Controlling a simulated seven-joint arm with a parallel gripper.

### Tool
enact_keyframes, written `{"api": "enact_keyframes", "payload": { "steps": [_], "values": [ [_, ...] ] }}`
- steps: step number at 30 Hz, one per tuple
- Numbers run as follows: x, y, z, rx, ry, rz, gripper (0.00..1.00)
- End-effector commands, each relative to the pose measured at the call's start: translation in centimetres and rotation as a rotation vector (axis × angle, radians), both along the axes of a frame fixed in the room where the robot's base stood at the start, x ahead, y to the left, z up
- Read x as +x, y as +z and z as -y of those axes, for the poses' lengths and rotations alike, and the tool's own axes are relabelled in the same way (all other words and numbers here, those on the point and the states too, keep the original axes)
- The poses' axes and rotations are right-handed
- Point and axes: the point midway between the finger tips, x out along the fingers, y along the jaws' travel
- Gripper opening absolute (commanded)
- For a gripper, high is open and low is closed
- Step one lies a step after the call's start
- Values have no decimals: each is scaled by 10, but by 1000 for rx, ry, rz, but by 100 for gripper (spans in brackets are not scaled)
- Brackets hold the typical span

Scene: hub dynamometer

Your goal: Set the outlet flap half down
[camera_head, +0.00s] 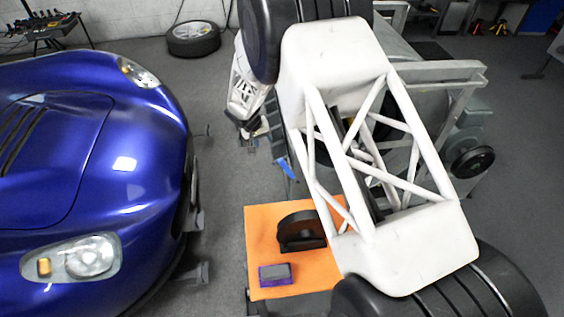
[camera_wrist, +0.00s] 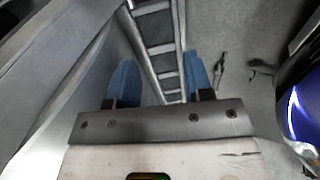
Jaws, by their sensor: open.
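I cannot single out the outlet flap with certainty in either view. My gripper (camera_wrist: 160,82) is open, its two blue fingers apart with nothing held between them. In the head view a bit of blue finger (camera_head: 286,168) shows beside the grey machine; the rest is largely hidden by my white arm. In the wrist view a dark ladder-like frame with slats (camera_wrist: 160,48) lies beyond and between the fingers. A smooth grey slanted panel (camera_wrist: 75,80) is close on the left of the fingers. I cannot tell whether anything touches.
A blue car (camera_head: 90,170) stands at the left, also at the right edge of the wrist view (camera_wrist: 302,110). An orange table (camera_head: 280,284) bears a black curved object (camera_head: 301,231) and a purple-and-grey block (camera_head: 275,274). A wheel (camera_head: 193,38) lies behind. Grey floor is open between.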

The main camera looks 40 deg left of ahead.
Motion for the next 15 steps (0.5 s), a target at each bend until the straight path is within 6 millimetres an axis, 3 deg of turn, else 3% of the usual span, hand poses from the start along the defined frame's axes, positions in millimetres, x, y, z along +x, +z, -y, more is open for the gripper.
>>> {"api": "enact_keyframes", "payload": {
  "steps": [15],
  "values": [
    [-24,7,61,52,63,159,47]
  ]
}}
